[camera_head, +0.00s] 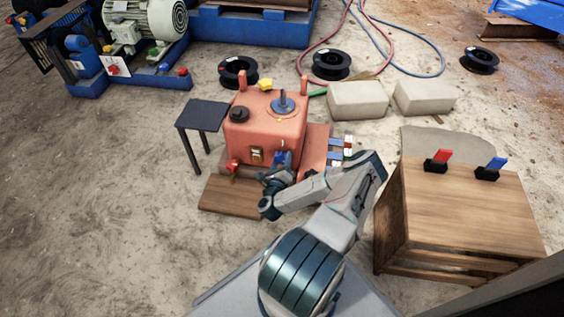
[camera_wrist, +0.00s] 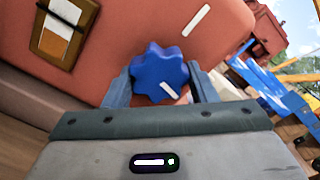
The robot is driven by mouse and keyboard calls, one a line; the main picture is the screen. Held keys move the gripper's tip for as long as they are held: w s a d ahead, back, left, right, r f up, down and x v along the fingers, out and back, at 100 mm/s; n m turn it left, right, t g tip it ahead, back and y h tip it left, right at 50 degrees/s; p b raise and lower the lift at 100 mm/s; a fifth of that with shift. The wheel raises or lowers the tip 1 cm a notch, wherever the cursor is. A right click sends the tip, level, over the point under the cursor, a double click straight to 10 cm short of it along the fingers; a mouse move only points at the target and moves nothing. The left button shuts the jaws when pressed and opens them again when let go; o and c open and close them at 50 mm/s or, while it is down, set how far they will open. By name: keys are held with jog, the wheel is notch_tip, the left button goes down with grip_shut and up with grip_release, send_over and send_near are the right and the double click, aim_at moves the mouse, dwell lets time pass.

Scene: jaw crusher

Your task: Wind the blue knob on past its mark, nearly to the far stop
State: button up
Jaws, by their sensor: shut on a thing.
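The blue knob (camera_wrist: 158,72) sits on the front face of the orange-red box (camera_head: 272,135). It is lobed, with a white line on it that points to the lower right in the wrist view. A white mark (camera_wrist: 197,22) is on the box face, up and to the right of the knob. The knob's line does not point at this mark. My gripper (camera_wrist: 160,88) is shut on the knob, one finger on each side. In the head view the knob (camera_head: 280,157) is small and partly hidden by my gripper.
A brown-framed plate (camera_wrist: 63,32) is left of the knob. A red handle (camera_head: 233,167) is at the box's lower left. A black stool (camera_head: 203,116) stands to the left. A wooden crate (camera_head: 455,205) with red and blue switches stands to the right.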

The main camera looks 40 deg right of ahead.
jog(key=shift+m, duration=0.8)
jog(key=o, duration=1)
